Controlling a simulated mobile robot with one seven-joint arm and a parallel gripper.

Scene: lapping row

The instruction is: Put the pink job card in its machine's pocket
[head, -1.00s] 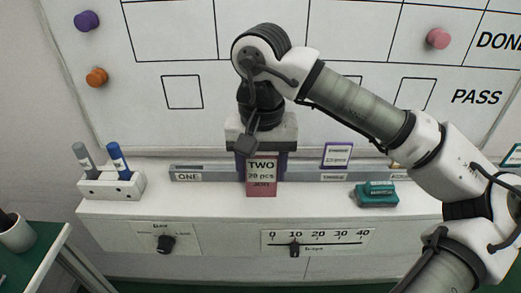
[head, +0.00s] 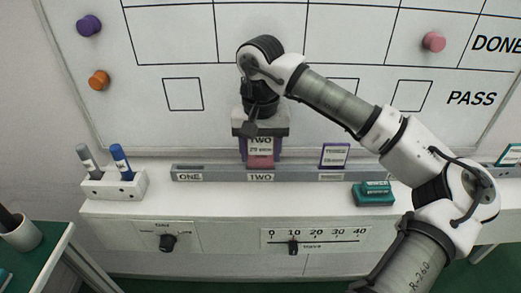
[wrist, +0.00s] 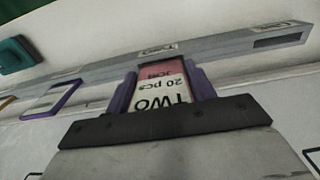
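The pink job card (head: 261,161), marked TWO and 20 pcs, is upright between the purple fingers of my gripper (head: 261,152). The wrist view shows the card (wrist: 160,72) with a finger along each side edge. The grey pocket rail (head: 218,174) runs along the foot of the whiteboard. Its TWO label (head: 261,178) is directly below the card. The card's lower edge is at the rail's top edge; I cannot tell whether it is inside the pocket. A purple-edged card (head: 334,155) stands at the rail to the right.
A teal block (head: 374,194) sits on the ledge at right. A white holder (head: 114,185) with two markers stands at left. A slider scale (head: 316,241) and a knob (head: 168,242) are on the ledge front. The rail between ONE and TWO is clear.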

